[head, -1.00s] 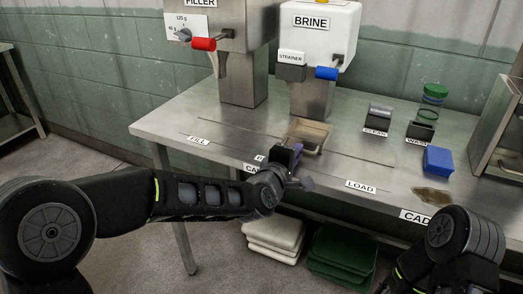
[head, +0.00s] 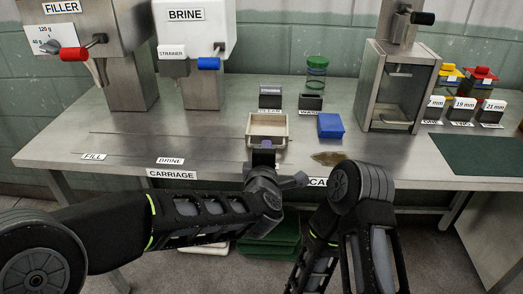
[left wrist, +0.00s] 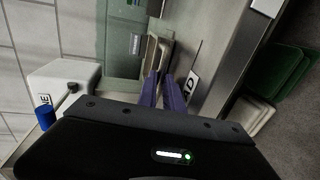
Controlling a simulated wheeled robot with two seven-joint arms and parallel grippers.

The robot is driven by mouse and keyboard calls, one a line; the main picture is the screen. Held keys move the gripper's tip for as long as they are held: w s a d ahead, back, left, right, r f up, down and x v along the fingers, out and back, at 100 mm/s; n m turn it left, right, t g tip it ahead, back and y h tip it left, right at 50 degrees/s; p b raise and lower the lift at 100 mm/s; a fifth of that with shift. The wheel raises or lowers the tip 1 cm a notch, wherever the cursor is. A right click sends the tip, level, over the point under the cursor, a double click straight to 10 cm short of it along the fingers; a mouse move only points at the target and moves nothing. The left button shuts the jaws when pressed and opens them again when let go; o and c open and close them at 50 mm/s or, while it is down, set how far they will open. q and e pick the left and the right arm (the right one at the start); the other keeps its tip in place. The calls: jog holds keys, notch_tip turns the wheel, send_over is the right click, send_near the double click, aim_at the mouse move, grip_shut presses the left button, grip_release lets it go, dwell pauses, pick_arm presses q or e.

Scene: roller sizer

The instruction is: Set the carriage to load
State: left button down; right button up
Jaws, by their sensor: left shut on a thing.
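The carriage (head: 281,121) is a pale, shallow open tray on the steel table, near the right end of its track line. My left gripper (head: 263,152) reaches its front side and is shut on it. In the left wrist view the purple fingers (left wrist: 162,88) meet the carriage's near edge (left wrist: 157,48); the exact grip is partly hidden. The FILL label (head: 93,156) and BRINE label (head: 170,161) are to the left. A label ending in D (left wrist: 191,82) lies beside the fingers in the left wrist view. My right arm shows, but its gripper does not.
The brine machine (head: 190,40) and filler (head: 95,50) stand back left. A steel frame machine (head: 400,85) stands farther right. The track's left part is clear.

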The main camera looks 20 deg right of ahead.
pick_arm(q)
jog(key=shift+s+d+f, duration=0.1)
jog(key=shift+s+d, duration=0.05)
jog(key=shift+d, duration=0.05)
jog(key=c, duration=1.8)
grip_release()
jog(key=shift+d, duration=0.1)
jog(key=shift+o, duration=0.2)
jog(key=shift+s+a+r, duration=0.2)
jog(key=shift+s+a, duration=0.05)
jog(key=shift+s, duration=0.15)
jog(key=v, duration=0.6)
jog(key=shift+s+a, duration=0.15)
jog(key=shift+s, duration=0.2)
